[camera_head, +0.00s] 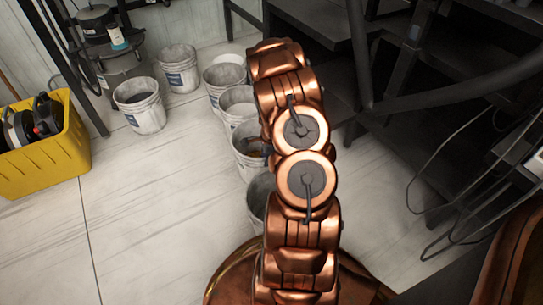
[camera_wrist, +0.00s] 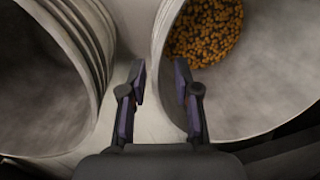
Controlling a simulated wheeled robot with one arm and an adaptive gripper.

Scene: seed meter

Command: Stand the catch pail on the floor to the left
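Several white pails stand on the floor in the head view, and I cannot tell for sure which is the catch pail. One pail (camera_head: 243,139), partly behind my arm, has brown contents. In the wrist view a pail (camera_wrist: 255,95) on the right holds orange-brown grains (camera_wrist: 205,30) at its bottom. Another pail (camera_wrist: 85,45) on the left looks empty. My gripper (camera_wrist: 160,77) is open between them, with one finger over the gap and the other over the right pail's near-side opening. Contact with the rim is unclear. My arm hides the gripper in the head view.
More pails stand at the back, including one (camera_head: 139,105) and another (camera_head: 178,68) near a metal stand. A yellow bin (camera_head: 45,165) with dark items is at far left. Dark metal framing fills the right. The left-centre floor (camera_head: 165,210) is clear.

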